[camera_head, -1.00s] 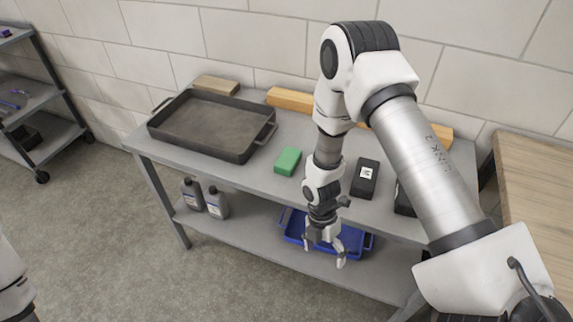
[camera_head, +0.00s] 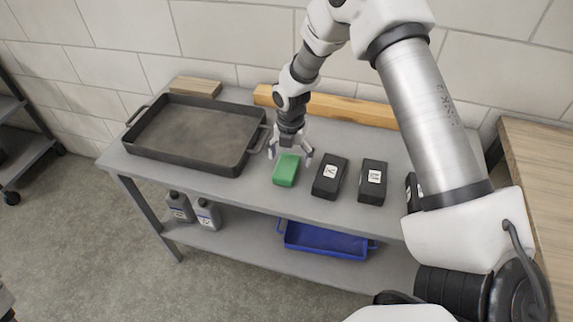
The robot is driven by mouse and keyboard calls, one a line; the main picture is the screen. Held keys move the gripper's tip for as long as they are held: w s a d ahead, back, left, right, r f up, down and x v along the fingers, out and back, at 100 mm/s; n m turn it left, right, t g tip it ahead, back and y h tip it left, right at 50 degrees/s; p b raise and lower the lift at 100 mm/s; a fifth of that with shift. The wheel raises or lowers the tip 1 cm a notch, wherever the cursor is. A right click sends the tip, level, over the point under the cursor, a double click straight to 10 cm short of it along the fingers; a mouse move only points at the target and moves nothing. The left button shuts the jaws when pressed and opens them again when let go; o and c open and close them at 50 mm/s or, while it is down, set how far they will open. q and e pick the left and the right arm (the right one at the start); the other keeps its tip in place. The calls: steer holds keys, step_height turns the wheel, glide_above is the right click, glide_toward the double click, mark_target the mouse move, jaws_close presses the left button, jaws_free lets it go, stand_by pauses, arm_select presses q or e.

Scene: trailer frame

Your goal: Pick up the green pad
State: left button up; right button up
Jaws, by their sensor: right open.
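The green pad (camera_head: 286,171) is a small green block lying on the grey metal table (camera_head: 232,192), to the right of the black tray. My right gripper (camera_head: 290,157) is open, with its fingers spread just above and behind the pad's far end. The fingers appear to be on either side of the pad's far end; whether they touch it I cannot tell. Nothing is held. My left gripper is not in view.
A black tray (camera_head: 160,161) stands left of the pad. Labelled black boxes (camera_head: 329,179) (camera_head: 372,184) stand close on the right. A wooden beam (camera_head: 350,110) and wooden block (camera_head: 195,86) lie at the back. A blue tray (camera_head: 325,242) and grey bottles (camera_head: 207,215) are on the lower shelf.

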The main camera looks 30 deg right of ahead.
mark_target(287, 164)
steer(key=shift+s+f, duration=0.2)
steer(key=shift+f, duration=0.65)
steer(key=w+f, duration=0.1)
steer(key=f, duration=0.2)
steer(key=shift+w+p, duration=0.3)
steer(key=shift+w, duration=0.1)
steer(key=shift+w+f, duration=0.15)
steer(key=shift+w, duration=0.05)
steer(key=shift+s, duration=0.15)
steer(key=shift+s+r, duration=0.25)
steer(key=shift+r, duration=0.1)
steer(key=c, duration=0.6)
steer(key=shift+s+r, duration=0.1)
steer(key=c, duration=0.5)
steer(key=shift+c, duration=0.7)
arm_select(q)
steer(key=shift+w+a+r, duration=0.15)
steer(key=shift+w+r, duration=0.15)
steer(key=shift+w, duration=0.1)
arm_select(e)
steer(key=shift+a, duration=0.1)
